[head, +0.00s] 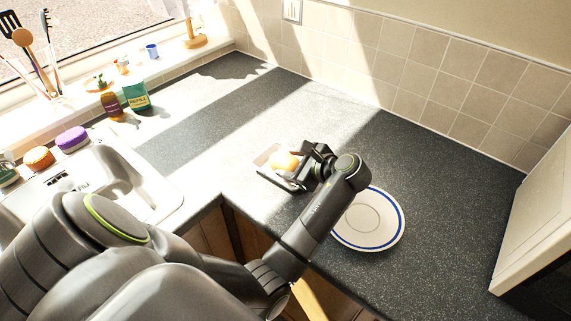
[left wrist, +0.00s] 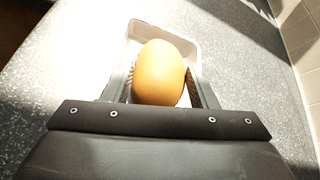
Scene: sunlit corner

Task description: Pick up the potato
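The potato (head: 284,161) is a smooth yellow-orange oval. It lies in a small white tray (head: 265,156) on the dark worktop, and it shows large in the left wrist view (left wrist: 160,72). In the left wrist view the fingers (left wrist: 160,86) lie close along the potato's sides. I cannot make out firm contact. My right gripper is not in view.
A white plate with a blue rim (head: 390,242) lies right of the tray, near my left forearm. The sink (head: 115,180) is at the left, with sponges and bottles behind it. The worktop (head: 440,210) is free right of the plate. Tiled walls (head: 400,70) bound the back.

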